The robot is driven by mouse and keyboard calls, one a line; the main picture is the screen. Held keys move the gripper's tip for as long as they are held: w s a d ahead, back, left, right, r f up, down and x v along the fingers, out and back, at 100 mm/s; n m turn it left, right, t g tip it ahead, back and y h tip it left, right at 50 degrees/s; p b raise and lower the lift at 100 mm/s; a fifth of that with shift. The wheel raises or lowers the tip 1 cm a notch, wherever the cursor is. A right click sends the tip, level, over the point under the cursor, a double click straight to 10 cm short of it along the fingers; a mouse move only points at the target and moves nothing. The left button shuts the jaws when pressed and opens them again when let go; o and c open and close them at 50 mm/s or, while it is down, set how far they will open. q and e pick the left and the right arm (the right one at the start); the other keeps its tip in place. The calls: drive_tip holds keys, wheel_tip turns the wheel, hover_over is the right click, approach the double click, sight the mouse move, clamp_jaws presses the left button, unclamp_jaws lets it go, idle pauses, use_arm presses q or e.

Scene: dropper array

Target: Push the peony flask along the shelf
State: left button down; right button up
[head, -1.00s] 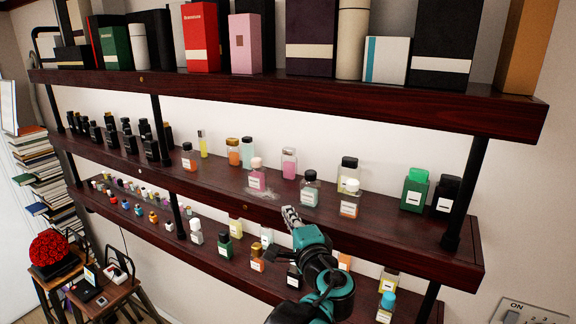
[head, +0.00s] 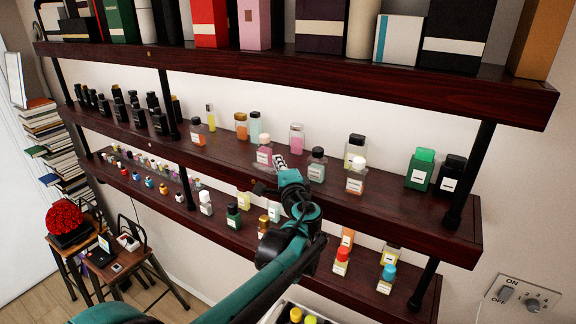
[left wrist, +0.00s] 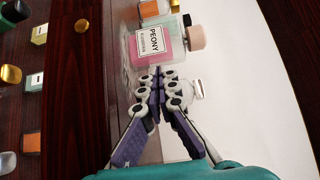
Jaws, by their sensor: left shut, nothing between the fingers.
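The peony flask (head: 264,156) is a pink bottle with a pale cap and white label, upright on the middle shelf (head: 385,205). In the left wrist view the peony flask (left wrist: 178,46) shows sideways, its PEONY label facing the camera. My left gripper (head: 279,161) is shut and empty, its fingertips right beside the flask at its right side in the head view. The fingertips also show in the left wrist view (left wrist: 167,76), very near the flask; I cannot tell whether they touch. My right gripper is not in view.
A dark-capped green bottle (head: 317,166) and a white-capped orange bottle (head: 355,176) stand to the right of my gripper. Another pink bottle (head: 296,138) and an orange one (head: 241,126) stand behind. The shelf left of the flask is clear near the front.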

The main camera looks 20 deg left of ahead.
sight(238, 161)
use_arm(q)
drive_tip(key=shift+a, duration=0.25)
drive_tip(key=shift+w, duration=0.1)
drive_tip(key=a, duration=0.4)
drive_tip(key=w+a+b, duration=0.1)
drive_tip(key=a, duration=0.4)
drive_tip(key=a+b, duration=0.1)
drive_tip(key=a, duration=0.4)
drive_tip(key=shift+w+f, duration=0.1)
drive_tip(key=shift+w, duration=0.3)
drive_tip(key=shift+w+a, duration=0.1)
drive_tip(key=shift+a, duration=0.1)
drive_tip(key=shift+d, duration=0.1)
drive_tip(key=shift+d, duration=0.1)
